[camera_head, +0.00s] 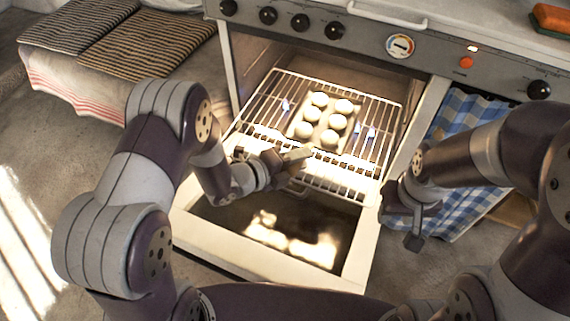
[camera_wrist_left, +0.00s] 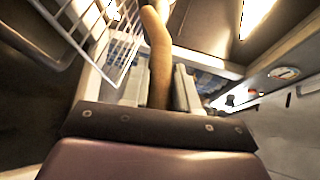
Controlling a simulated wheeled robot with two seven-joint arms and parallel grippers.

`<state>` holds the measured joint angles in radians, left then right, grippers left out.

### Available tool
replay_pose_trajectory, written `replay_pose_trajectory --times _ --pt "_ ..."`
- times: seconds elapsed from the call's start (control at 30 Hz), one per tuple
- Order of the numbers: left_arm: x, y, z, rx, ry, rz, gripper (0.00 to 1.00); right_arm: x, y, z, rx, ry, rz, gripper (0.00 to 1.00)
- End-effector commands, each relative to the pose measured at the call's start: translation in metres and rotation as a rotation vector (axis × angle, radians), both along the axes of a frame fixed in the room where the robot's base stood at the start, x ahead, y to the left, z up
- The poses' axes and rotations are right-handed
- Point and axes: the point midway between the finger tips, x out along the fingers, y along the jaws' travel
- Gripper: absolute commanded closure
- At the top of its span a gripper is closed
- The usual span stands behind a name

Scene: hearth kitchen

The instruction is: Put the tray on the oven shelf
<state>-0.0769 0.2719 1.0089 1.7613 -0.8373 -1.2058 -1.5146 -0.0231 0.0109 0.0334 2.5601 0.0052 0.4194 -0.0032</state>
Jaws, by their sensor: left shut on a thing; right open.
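The tray (camera_head: 323,120) is a small flat tray with several round white buns on it. It lies on the oven's wire shelf (camera_head: 377,118), which is partly slid out. My left gripper (camera_head: 290,161) is just in front of the tray, over the shelf's front part. It is shut on a tan, curved, handle-like piece (camera_wrist_left: 158,65), seen between its fingers in the left wrist view. My right gripper (camera_head: 416,226) is open and empty, to the right of the oven door.
The oven door (camera_head: 262,271) is folded down, with dark glass. The oven's side walls flank the shelf. A blue checked cloth (camera_head: 466,118) hangs at the right. A cushioned bench (camera_head: 90,85) stands at the back left. The floor at the left is clear.

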Motion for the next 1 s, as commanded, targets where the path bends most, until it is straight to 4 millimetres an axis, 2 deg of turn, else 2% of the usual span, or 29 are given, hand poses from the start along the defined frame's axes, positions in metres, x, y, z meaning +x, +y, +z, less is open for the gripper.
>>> replay_pose_trajectory --times 0.03,0.2,0.27,0.47,0.83,0.87,0.9,0.93,1.0 --pt "0.006 0.012 -0.011 -0.002 -0.005 0.005 1.00 0.000 0.000 -0.010 0.000 0.000 0.000 0.57" --pt "0.015 0.032 -0.021 -0.002 -0.005 0.001 1.00 0.000 0.000 -0.016 0.000 0.000 0.000 0.57" --pt "0.016 0.033 -0.025 -0.001 -0.005 -0.001 1.00 0.000 0.000 -0.018 0.000 0.000 0.000 0.57" --pt "0.015 0.033 -0.061 -0.002 -0.004 -0.002 1.00 0.000 0.000 -0.041 0.000 0.000 0.000 0.57" --pt "0.016 0.033 -0.064 -0.002 -0.005 -0.001 1.00 0.000 0.000 -0.042 0.000 -0.001 0.000 0.57" --pt "0.015 0.033 -0.065 -0.001 0.000 -0.001 0.68 0.000 0.000 -0.042 0.000 0.000 0.000 0.57" --pt "0.015 0.033 -0.064 0.000 -0.001 -0.001 0.55 0.000 0.000 -0.041 0.000 -0.001 0.000 0.57" --pt "0.015 0.033 -0.064 -0.001 0.000 -0.001 0.45 0.000 0.000 -0.041 0.000 0.000 0.000 0.57" --pt "0.015 0.033 -0.064 -0.001 0.000 -0.001 0.45 0.000 0.000 -0.041 0.000 0.000 0.000 0.57"
